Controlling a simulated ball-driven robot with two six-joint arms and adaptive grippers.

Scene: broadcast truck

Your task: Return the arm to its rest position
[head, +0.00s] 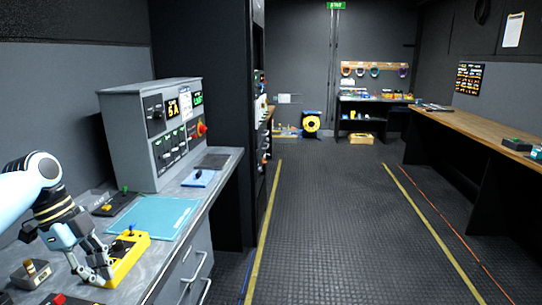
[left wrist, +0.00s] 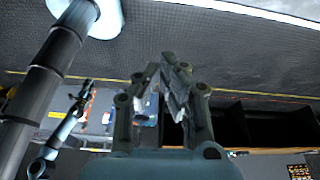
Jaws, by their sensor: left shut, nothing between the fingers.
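My left gripper (head: 103,276) is at the lower left of the head view, over the near end of the grey counter. Its fingers are closed together with nothing between them, pointing down at the left edge of a yellow control box (head: 132,250). I cannot tell whether they touch the box. In the left wrist view the same gripper (left wrist: 166,70) is seen from behind, its fingers close together and empty. A dark and light-blue arm of mine crosses the left of that view. What seems to be my right gripper (left wrist: 82,97) shows small there, its jaws unclear.
The counter (head: 217,173) holds a light-blue mat (head: 160,218), a grey control rack (head: 155,125), a black joystick box (head: 117,203) and a small knob box (head: 31,273). The floor aisle (head: 330,210) is clear. A wooden bench (head: 470,128) runs along the right.

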